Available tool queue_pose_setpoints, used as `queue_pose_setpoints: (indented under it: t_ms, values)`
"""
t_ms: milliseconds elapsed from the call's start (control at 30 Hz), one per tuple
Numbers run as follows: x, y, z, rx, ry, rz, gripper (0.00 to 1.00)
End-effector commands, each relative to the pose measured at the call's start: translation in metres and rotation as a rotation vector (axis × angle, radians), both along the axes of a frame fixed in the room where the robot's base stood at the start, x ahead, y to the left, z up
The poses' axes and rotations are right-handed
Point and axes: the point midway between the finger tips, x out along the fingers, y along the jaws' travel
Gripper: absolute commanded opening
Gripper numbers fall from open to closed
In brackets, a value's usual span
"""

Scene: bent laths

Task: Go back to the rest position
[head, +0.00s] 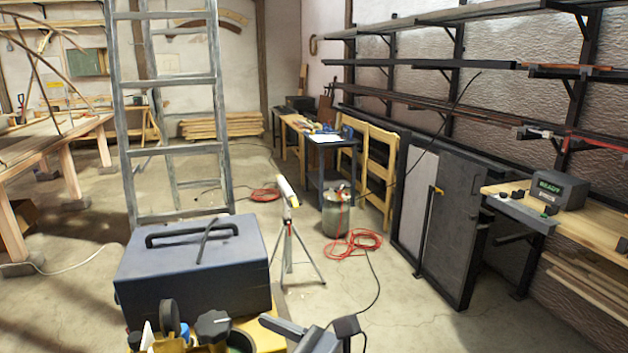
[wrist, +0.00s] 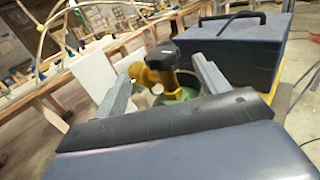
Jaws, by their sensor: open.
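My gripper (wrist: 161,68) is open in the wrist view, its two grey fingers spread wide with nothing held between them. A yellow valve (wrist: 158,80) with a black knob (wrist: 162,55) shows between and beyond the fingers, above a green rounded top; I cannot tell how far off it is. In the head view, grey parts that look like my gripper (head: 300,332) show at the bottom edge, right of the black knob (head: 213,325). The rest of my arm is cut off there.
A dark blue box (head: 193,278) with a black handle stands close in front. Beyond it are a tripod (head: 289,240), a grey ladder (head: 128,130) and a red hose (head: 353,243) on the floor. A bench (head: 590,225) with a small device (head: 558,189) is at right.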

Motion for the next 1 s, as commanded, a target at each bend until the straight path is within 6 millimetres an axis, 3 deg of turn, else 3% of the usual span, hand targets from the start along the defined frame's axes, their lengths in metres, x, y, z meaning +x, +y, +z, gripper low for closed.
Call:
queue_pose_setpoints:
  t_ms: [700,1000]
  values:
    - [0.049,0.094,0.000,-0.002,0.005,0.008,0.70]
    - [0.047,0.092,0.003,-0.003,0.005,0.162,0.70]
